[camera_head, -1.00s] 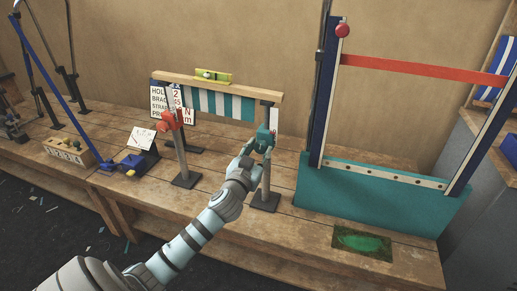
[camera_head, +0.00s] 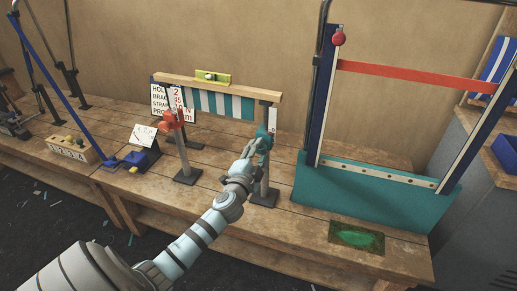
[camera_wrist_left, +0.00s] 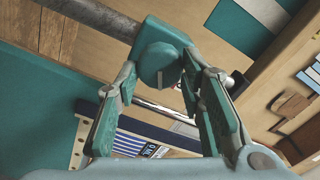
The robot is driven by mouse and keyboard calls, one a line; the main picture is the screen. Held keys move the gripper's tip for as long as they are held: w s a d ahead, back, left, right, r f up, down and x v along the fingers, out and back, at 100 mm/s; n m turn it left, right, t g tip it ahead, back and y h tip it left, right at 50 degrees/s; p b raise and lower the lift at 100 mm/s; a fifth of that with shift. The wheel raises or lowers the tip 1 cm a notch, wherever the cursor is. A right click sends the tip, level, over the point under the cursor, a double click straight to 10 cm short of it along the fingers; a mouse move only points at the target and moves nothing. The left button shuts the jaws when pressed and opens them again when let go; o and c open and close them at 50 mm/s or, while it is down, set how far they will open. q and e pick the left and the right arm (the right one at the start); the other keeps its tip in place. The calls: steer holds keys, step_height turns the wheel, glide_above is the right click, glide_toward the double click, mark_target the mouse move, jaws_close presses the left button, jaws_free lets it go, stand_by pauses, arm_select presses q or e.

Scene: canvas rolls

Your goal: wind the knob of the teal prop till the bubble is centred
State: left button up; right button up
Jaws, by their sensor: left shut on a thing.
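My left gripper (camera_head: 259,147) is shut on the knob. A yellow-green spirit level (camera_head: 213,77) lies on top of the beam; its bubble is too small to place. A red prop (camera_head: 171,121) stands under the beam's left part. My right gripper is not in view.
A striped teal-and-white cloth (camera_head: 225,104) hangs under the beam. A large teal frame (camera_head: 375,195) with a red strap stands to the right. A dial box (camera_head: 144,147) and a wooden block with pegs (camera_head: 75,150) are to the left. The bench front is mostly clear.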

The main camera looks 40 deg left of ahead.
arm_select(q)
steer(key=m+p, duration=0.1)
steer(key=m, duration=0.1)
steer(key=shift+m, duration=0.4)
steer(key=m, duration=0.3)
steer(key=shift+m+p, duration=0.3)
steer(key=shift+p, duration=0.1)
steer(key=m, duration=0.3)
steer(key=shift+f+p, duration=0.15)
steer(key=shift+p, duration=0.2)
steer(key=shift+m, duration=0.5)
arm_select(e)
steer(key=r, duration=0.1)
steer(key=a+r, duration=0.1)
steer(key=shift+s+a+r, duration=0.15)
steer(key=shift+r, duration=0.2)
arm_select(q)
steer(key=o, duration=1.1)
